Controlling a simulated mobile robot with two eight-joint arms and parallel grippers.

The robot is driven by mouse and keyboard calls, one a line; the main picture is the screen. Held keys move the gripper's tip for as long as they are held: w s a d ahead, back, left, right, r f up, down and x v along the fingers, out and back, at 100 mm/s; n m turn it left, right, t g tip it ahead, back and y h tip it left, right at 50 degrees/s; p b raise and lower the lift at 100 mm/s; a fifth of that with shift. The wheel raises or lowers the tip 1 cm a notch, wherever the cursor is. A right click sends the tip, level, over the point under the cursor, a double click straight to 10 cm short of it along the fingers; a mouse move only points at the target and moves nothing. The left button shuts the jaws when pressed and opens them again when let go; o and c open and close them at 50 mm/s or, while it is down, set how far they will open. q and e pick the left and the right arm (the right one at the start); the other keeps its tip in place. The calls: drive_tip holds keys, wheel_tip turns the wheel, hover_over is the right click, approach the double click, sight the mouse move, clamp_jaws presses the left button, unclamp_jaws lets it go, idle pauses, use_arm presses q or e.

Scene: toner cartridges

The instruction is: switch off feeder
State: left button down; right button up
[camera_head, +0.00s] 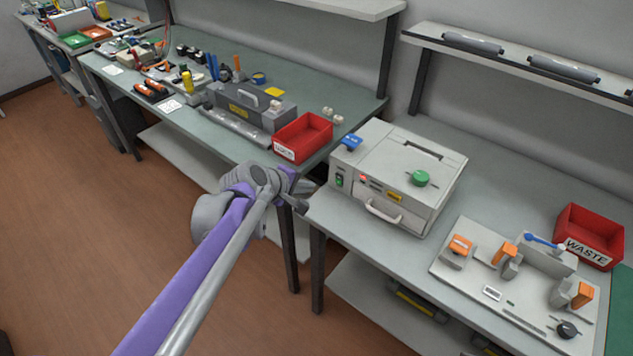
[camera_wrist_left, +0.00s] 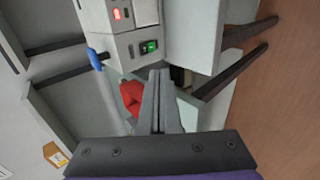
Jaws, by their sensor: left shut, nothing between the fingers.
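The feeder (camera_head: 395,165) is a light grey box on the right-hand bench, with a green knob on its lid and a handle on its front. In the left wrist view the green switch (camera_wrist_left: 149,47) lies just beyond the fingertips, and the lit lamp (camera_wrist_left: 117,13) also shows. My left gripper (camera_head: 305,196) is shut and empty, in front of and left of the switch; a gap shows between them. My right gripper is out of view.
A red bin (camera_head: 302,137) sits at the near bench corner. A fixture plate (camera_head: 470,262) with orange clamps and a red waste bin (camera_head: 590,237) are at right. Open floor lies left.

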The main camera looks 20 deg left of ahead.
sight(338, 175)
use_arm(q)
drive_tip(key=x, duration=0.9)
drive_tip(key=shift+b, duration=0.35)
drive_tip(key=shift+w+d+r, duration=0.1)
drive_tip(key=shift+w+d, duration=0.1)
drive_tip(key=shift+w, duration=0.4)
drive_tip(key=shift+w+d+r, duration=0.15)
drive_tip(key=shift+w+d, duration=0.05)
drive_tip(key=shift+w, duration=0.35)
drive_tip(key=shift+w+d, duration=0.2)
drive_tip(key=shift+w, duration=0.4)
drive_tip(key=shift+r, duration=0.1)
drive_tip(key=shift+w, duration=0.1)
drive_tip(key=shift+w+d+r+p, duration=0.2)
drive_tip(key=shift+w+p, duration=0.15)
drive_tip(key=shift+w, duration=0.05)
drive_tip(key=shift+r+p, duration=0.5)
drive_tip(key=shift+r, duration=0.3)
